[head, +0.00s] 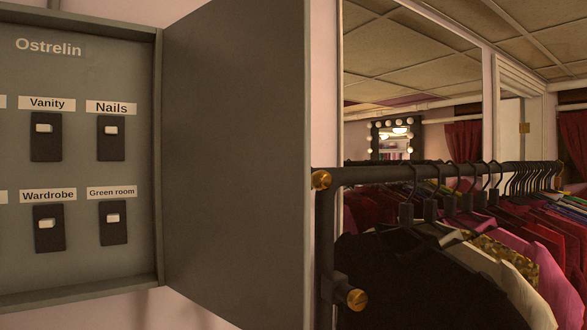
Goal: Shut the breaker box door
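The grey breaker box (88,292) is on the wall at the left, and its left part is cut off by the picture edge. It is marked "Ostrelin" and holds black switches with white toggles, labelled Vanity (46,137), Nails (111,138), Wardrobe (49,228) and Green room (113,222). The breaker box door (235,165) is a plain grey panel hinged on the box's right side. It stands wide open, swung out to the right. Neither of my grippers is in the head view.
A black clothes rack (450,173) with brass knobs and many hung garments stands just right of the door. Behind it, a room shows a bulb-lit mirror (396,137), red curtains (463,147) and a white door frame (515,90).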

